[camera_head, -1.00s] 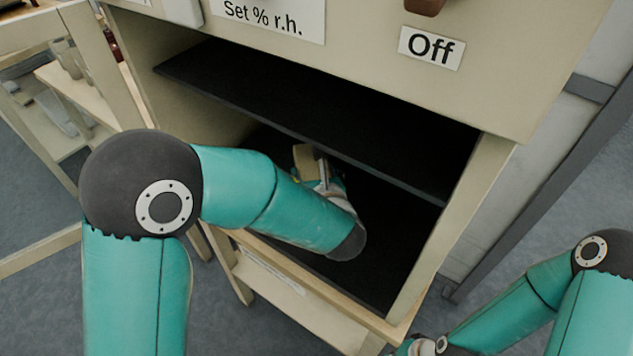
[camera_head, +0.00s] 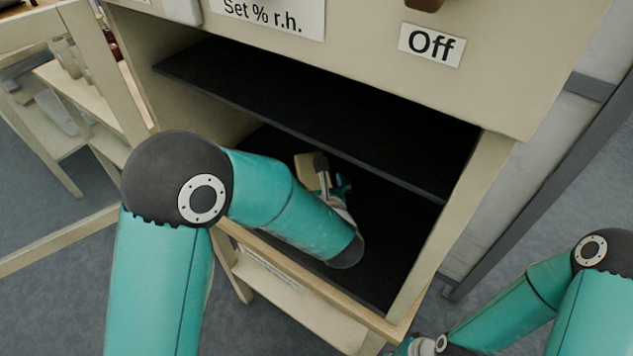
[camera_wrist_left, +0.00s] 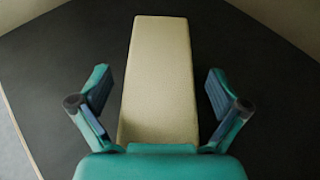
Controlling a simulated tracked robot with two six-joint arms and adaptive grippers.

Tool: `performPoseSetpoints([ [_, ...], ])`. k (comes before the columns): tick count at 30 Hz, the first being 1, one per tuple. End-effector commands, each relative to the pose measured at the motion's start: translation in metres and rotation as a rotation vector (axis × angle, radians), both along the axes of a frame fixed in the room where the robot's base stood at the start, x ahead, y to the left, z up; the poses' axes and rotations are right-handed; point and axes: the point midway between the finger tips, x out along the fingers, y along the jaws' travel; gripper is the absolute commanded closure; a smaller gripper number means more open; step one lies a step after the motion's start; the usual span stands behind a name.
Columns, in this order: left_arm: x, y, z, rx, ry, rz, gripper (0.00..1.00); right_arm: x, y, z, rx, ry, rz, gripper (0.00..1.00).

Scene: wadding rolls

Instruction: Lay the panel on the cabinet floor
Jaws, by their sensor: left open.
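The panel (camera_wrist_left: 158,75) is a long beige board. In the left wrist view it lies along the black cabinet floor (camera_wrist_left: 265,100), with its long sides between my fingers. My left gripper (camera_wrist_left: 160,88) is open, one finger on each side of the panel, with a gap to both edges. In the head view a small end of the panel (camera_head: 306,172) shows inside the cabinet (camera_head: 462,215), beyond my left gripper (camera_head: 336,186). My left forearm hides most of the panel there.
A dark shelf (camera_head: 300,110) spans the cabinet above the floor, close over my left gripper. The cabinet's side walls and pale front edge (camera_head: 360,317) bound the opening. The black floor right of my forearm is bare. A wooden stand (camera_head: 85,95) is at the left.

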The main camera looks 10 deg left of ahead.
Motion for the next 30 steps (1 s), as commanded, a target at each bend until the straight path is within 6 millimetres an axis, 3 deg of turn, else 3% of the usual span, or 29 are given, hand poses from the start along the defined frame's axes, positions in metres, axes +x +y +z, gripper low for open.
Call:
performPoseSetpoints([
  [11,-0.006,-0.004,0.006,-0.001,-0.001,-0.003,0.01,0.000,0.000,0.003,0.000,0.000,0.000,1.00],
  [24,-0.078,-0.034,0.038,0.000,-0.002,-0.004,0.01,0.000,0.000,-0.002,0.000,0.000,0.000,1.00],
  [30,-0.098,-0.042,0.047,0.000,-0.001,0.000,0.01,0.000,0.000,-0.002,0.000,0.000,0.000,1.00],
])
